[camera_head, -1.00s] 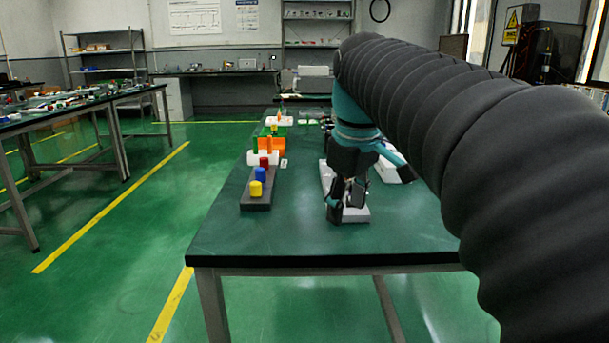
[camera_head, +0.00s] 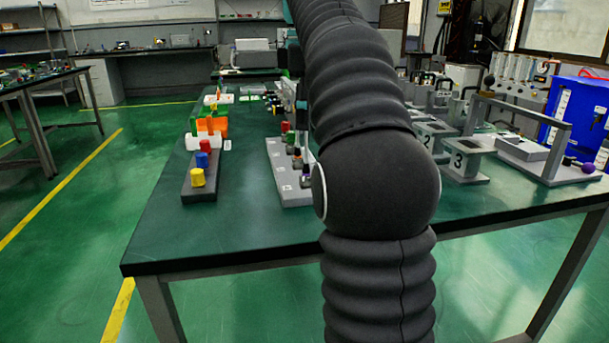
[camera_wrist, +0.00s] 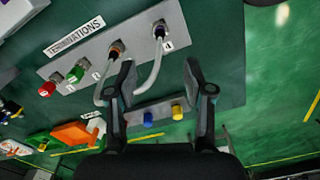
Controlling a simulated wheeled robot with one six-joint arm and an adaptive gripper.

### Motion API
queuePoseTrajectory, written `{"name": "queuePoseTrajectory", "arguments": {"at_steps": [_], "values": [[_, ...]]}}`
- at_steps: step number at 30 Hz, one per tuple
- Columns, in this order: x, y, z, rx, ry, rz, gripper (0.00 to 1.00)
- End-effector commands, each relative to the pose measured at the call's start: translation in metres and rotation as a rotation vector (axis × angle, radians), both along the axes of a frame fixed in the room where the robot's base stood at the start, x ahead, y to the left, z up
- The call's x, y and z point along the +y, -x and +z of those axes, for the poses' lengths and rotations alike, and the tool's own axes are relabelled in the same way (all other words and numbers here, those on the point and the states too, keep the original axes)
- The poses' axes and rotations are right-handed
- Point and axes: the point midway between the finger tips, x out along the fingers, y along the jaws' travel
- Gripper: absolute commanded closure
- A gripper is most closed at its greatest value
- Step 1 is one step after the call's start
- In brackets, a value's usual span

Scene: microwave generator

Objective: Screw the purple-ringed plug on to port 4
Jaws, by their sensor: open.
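In the wrist view, a grey plate lettered "TERMINATIONS" (camera_wrist: 85,60) bears a row of ports. The purple-ringed plug (camera_wrist: 159,30) stands at the port 4 end, beside the label 4 (camera_wrist: 168,45), with a pale cable curving from it. I cannot tell whether it is screwed tight. An orange-ringed plug (camera_wrist: 116,49) with a cable is beside it, then green (camera_wrist: 76,74) and red (camera_wrist: 47,89) caps. My gripper (camera_wrist: 160,68) is open and empty, its fingertips apart from the purple-ringed plug.
A dark rail with yellow (camera_head: 198,177) and blue (camera_head: 202,160) caps lies left of the plate, with orange blocks (camera_head: 212,126) behind. Grey stands numbered 2 (camera_head: 428,141) and 3 (camera_head: 459,160) and a blue cabinet (camera_head: 575,115) are at right. The table's front is clear.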

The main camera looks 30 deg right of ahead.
Motion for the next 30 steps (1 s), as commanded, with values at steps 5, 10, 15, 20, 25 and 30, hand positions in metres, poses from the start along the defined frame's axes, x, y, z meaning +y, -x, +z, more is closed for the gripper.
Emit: {"name": "queuePoseTrajectory", "arguments": {"at_steps": [5,10,15,20,25,30], "values": [[0.0,0.0,-0.038,0.001,0.0,0.0,0.48],[0.001,0.001,-0.067,0.002,0.0,-0.001,0.48],[0.001,0.001,-0.091,0.001,-0.001,-0.001,0.48],[0.0,0.0,-0.105,0.0,0.0,-0.001,0.48],[0.0,0.0,-0.11,0.0,0.0,-0.001,0.48],[0.0,0.0,-0.109,-0.001,0.001,-0.001,0.48]]}}
